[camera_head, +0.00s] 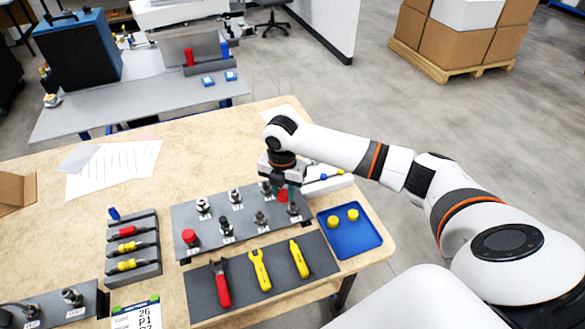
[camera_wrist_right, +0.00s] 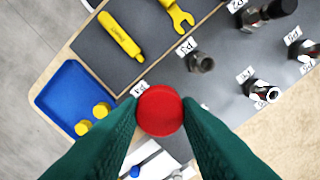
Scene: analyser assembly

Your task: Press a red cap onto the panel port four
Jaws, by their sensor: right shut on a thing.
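The dark grey panel (camera_head: 240,203) carries two rows of metal ports. My right gripper (camera_head: 279,189) is shut on a red cap (camera_head: 283,196) above the panel's right end. In the right wrist view the red cap (camera_wrist_right: 160,110) sits between the two green fingers (camera_wrist_right: 160,115), close beside the P4 label (camera_wrist_right: 139,88). The cap hides what is under it there, and I cannot tell whether it touches port four (camera_head: 293,208). Another red cap (camera_head: 189,237) is on the port at the panel's front left. My left gripper is out of view.
A blue tray (camera_head: 362,249) with two yellow caps (camera_head: 340,219) stands right of the panel. A dark mat (camera_head: 241,290) with a red-handled tool and two yellow tools lies in front.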

